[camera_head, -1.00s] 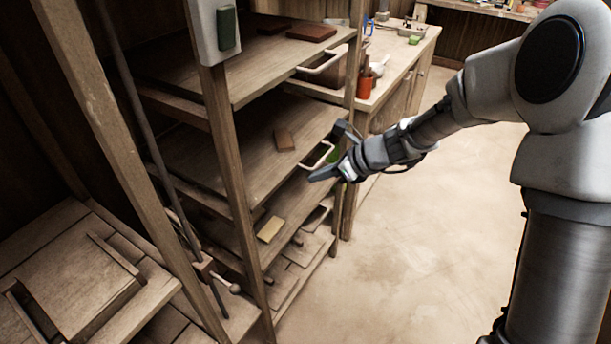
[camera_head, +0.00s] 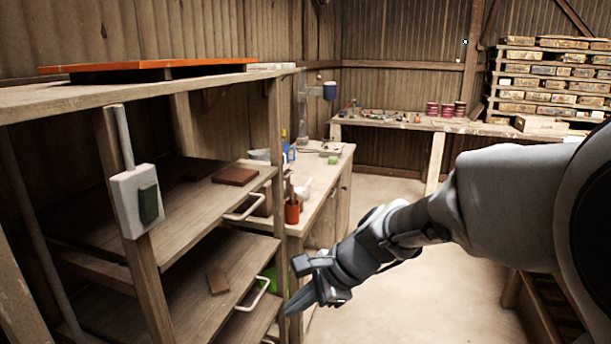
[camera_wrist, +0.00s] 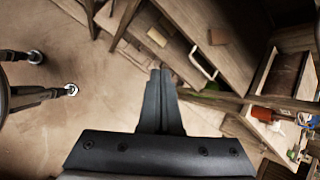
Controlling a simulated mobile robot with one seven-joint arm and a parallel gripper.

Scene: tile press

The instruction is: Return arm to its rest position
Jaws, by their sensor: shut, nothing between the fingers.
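My gripper (camera_head: 303,283) is shut and empty. In the head view it hangs at the end of my arm, in front of the right end of the wooden shelf rack (camera_head: 215,205). In the wrist view my gripper's fingers (camera_wrist: 160,75) lie together, pointing at the rack's shelves and the floor. Nothing shows between the fingers.
A brown tile (camera_head: 235,176) lies on the upper shelf and another (camera_head: 217,281) lower down. White handles (camera_head: 252,297) stick out from the rack. A cabinet (camera_head: 335,195) with an orange pot (camera_head: 292,213) stands behind my gripper. Floor (camera_head: 420,300) is open at right.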

